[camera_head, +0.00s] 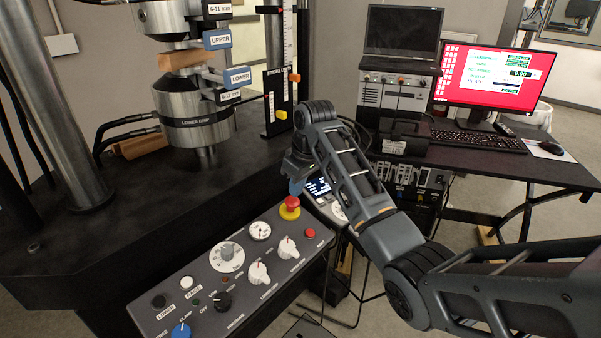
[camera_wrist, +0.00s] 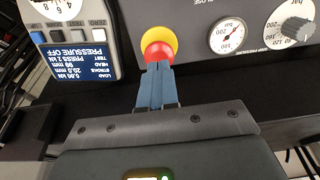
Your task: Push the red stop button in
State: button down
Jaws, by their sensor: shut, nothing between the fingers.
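The red stop button (camera_head: 291,203) is a red mushroom head on a yellow collar at the far right end of the grey control panel (camera_head: 200,262). In the wrist view the red button (camera_wrist: 157,51) shows below its yellow collar (camera_wrist: 160,38). My gripper (camera_wrist: 156,68) is shut and empty, with its blue fingertips at the red head's edge. Whether they touch it I cannot tell. How far the button is pressed in is unclear.
Knobs, small dials (camera_head: 260,230) and a smaller red button (camera_head: 309,233) sit on the panel. A handheld display unit (camera_wrist: 75,40) stands beside the stop button. The testing machine's lower grip (camera_head: 193,110) rises behind. A desk with a monitor (camera_head: 495,75) is at the right.

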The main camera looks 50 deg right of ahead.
aim_at(293, 204)
jog(key=shift+x, duration=1.2)
jog(key=shift+f, duration=0.1)
